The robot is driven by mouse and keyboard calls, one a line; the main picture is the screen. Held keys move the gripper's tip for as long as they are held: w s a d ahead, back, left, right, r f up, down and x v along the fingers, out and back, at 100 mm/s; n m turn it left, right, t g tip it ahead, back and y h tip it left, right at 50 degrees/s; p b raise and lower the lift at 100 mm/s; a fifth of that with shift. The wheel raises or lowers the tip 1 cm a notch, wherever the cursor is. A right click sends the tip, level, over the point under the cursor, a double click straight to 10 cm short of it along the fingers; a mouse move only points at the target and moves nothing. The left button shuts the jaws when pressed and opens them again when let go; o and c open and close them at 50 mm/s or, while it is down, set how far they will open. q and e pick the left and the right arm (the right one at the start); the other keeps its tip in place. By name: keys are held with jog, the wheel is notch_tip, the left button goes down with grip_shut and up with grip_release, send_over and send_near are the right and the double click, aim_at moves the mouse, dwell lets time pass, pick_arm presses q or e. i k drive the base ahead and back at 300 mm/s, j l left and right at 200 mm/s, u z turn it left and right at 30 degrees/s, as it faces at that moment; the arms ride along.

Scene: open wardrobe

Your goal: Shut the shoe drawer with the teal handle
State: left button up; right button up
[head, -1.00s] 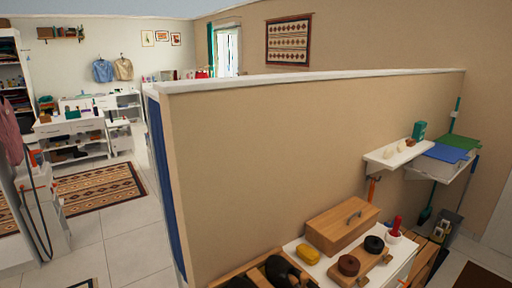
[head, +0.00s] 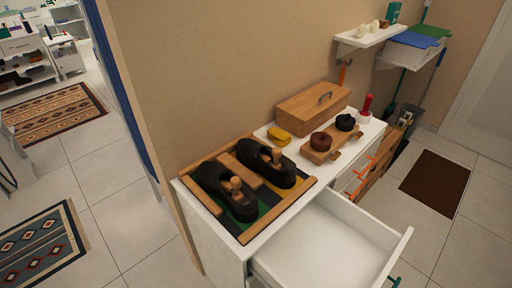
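The white shoe drawer (head: 322,245) is pulled out of the white cabinet (head: 218,240) at the bottom centre-right of the head view. Its inside looks empty where it shows. The teal handle (head: 395,281) sits on the drawer's front, at the lower edge of the view, and only a small part of it shows. Neither of my grippers is in view.
On the cabinet stand a wooden tray with black shoes (head: 225,187), a yellow sponge (head: 279,136), a wooden box (head: 312,107) and a brush rack (head: 322,153). Orange-handled items hang beyond the drawer. Tiled floor (head: 455,240) is clear right of the drawer, around a brown mat (head: 436,182).

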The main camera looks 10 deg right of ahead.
aim_at(332, 242)
jog(key=k+l+z, duration=0.2)
jog(key=z, duration=0.15)
jog(key=k+l+z, duration=0.15)
jog(key=l+z, duration=0.15)
jog(key=k+l+z, duration=0.1)
jog(key=l+z, duration=0.25)
jog(key=l, duration=0.1)
